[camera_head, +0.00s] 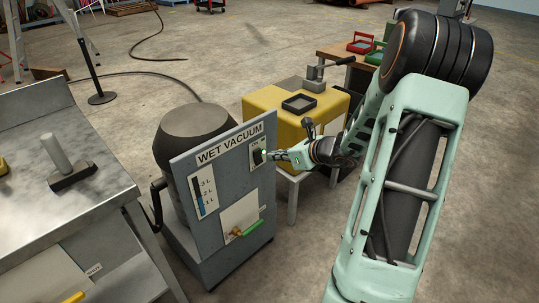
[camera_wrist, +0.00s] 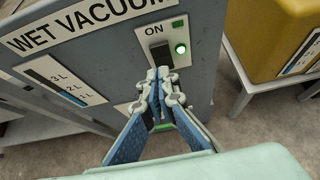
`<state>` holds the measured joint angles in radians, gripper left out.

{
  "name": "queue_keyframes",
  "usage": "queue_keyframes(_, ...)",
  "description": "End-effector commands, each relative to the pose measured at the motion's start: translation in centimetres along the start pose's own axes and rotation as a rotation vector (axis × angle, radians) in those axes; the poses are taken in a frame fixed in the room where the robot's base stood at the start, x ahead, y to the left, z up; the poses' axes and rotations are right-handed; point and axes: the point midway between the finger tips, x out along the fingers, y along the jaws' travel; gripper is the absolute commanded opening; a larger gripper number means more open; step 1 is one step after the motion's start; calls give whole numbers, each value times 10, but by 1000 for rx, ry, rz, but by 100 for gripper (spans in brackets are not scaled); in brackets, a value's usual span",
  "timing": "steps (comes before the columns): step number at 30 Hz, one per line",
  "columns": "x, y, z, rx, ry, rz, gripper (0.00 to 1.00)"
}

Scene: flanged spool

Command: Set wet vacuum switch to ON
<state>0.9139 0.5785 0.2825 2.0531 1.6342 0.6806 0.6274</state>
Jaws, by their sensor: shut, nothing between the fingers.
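The wet vacuum (camera_head: 205,160) is a grey panel with a dark drum behind it, labelled WET VACUUM. A green lamp (camera_wrist: 181,48) beside the switch looks lit. In the head view the plate (camera_head: 256,143) is partly covered by my gripper. My gripper (camera_wrist: 163,72) is shut and empty, its fingertips at the lower edge of the switch. I cannot tell whether they touch it. It also shows in the head view (camera_head: 266,156), reaching the panel from the right.
A level gauge (camera_head: 203,192) and a green-handled valve (camera_head: 250,229) are on the same panel. A yellow workstation (camera_head: 262,106) stands close behind my forearm. A metal bench (camera_head: 50,130) is at the left. Open floor lies at the lower right.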

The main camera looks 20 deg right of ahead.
Motion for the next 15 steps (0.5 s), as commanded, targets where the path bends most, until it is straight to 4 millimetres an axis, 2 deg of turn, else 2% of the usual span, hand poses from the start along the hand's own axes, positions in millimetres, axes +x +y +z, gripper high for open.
queue_keyframes(1,-17,-1,10,-2,-1,-5,0)
queue_keyframes(6,-52,-1,17,-2,-1,-4,0)
queue_keyframes(10,-69,0,20,-2,-1,-2,0)
queue_keyframes(15,-79,0,22,-1,-2,-1,0)
